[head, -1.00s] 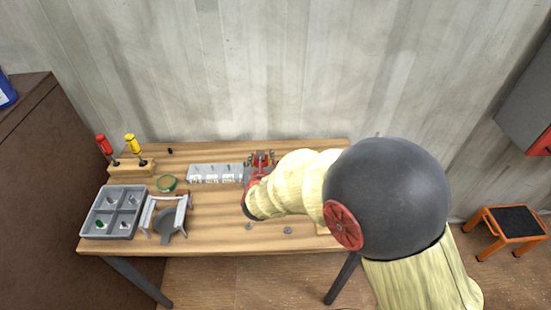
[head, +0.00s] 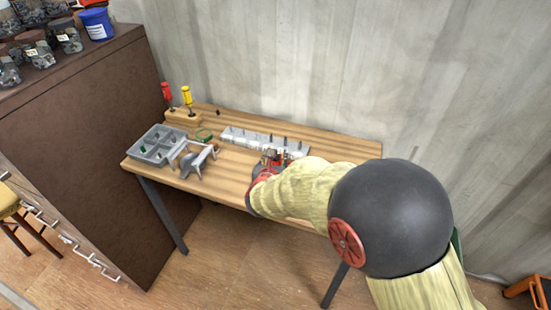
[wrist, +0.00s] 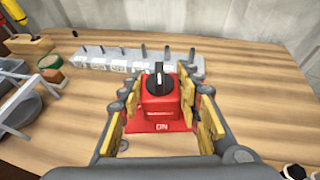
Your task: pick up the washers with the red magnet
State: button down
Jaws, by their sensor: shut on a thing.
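The red magnet (wrist: 160,112), a block with a black knob on top and a red base plate, stands between the yellow-padded fingers of my gripper (wrist: 162,98) in the wrist view. My gripper is shut on it. A small black-and-white thing (wrist: 293,171) at the lower right of the wrist view is cut off and unclear.
The grey pegged rail (head: 262,142) lies behind the magnet. Left of it are a green tape roll (head: 204,135), a white-legged stand (head: 211,150), a grey divided tray (head: 137,153) and a wooden block (head: 184,118) with screwdrivers. A brown cabinet (head: 85,125) adjoins the bench's left.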

jog(key=shift+d+f+b, duration=0.1)
jog(key=shift+f+b, duration=0.2)
jog(key=shift+f, duration=0.15)
jog(key=shift+f+b, duration=1.65)
jog(key=shift+f, duration=0.65)
jog(key=shift+r, duration=0.1)
jog(key=shift+r+p, duration=3.85)
jog(key=shift+r, duration=2.15)
jog(key=a+p, duration=0.1)
jog(key=a, duration=0.7)
jog(key=shift+s, duration=0.2)
jog(key=shift+f, duration=0.2)
